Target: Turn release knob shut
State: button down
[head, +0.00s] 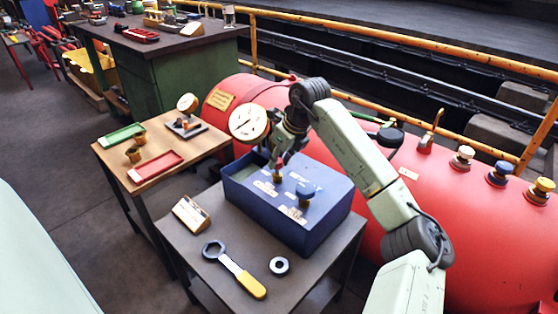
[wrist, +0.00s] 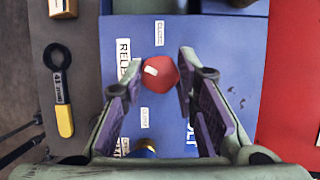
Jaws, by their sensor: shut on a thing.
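The release knob is a red, faceted knob (wrist: 160,74) on the blue box (head: 292,208), beside a white label that begins "RELE". My gripper (wrist: 157,77) is shut on it, with one finger on each side. A pale mark shows on the knob's top. Small white labels sit around it on the box; one above it seems to read "CLOSED". In the head view my gripper (head: 279,160) comes down onto the box from above and partly hides the red knob. A blue knob (head: 305,193) stands nearer on the same box; it also shows at the bottom of the wrist view (wrist: 146,149).
The box stands on a dark table (head: 225,262) with a yellow-handled wrench (head: 240,275), a ring (head: 279,266) and a small sign (head: 191,214). A large red tank (head: 450,205) with several knobs lies behind. A round gauge (head: 249,122) stands close to my arm.

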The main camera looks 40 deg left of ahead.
jog(key=m+t+b, duration=0.1)
jog(key=m+b, duration=0.1)
jog(key=m, duration=0.1)
jog(key=m+t+h+b, duration=0.1)
jog(key=m+b, duration=0.1)
jog(key=m, duration=0.1)
jog(key=shift+s+a+f, duration=0.1)
jog(key=shift+s+f, duration=0.05)
jog(key=m+t+b, duration=0.1)
jog(key=m+b, duration=0.1)
jog(key=m, duration=0.1)
jog(key=shift+h, duration=0.3)
jog(key=shift+s+a+m+t+h+b, duration=0.1)
jog(key=shift+m+t+h+b, duration=0.4)
jog(key=shift+m+b, duration=1.05)
jog(key=shift+r+m, duration=0.2)
jog(key=shift+m, duration=0.05)
jog(key=c, duration=1.2)
grip_release()
jog(key=shift+c, duration=0.2)
jog(key=v, duration=1.2)
jog(key=shift+a, duration=0.15)
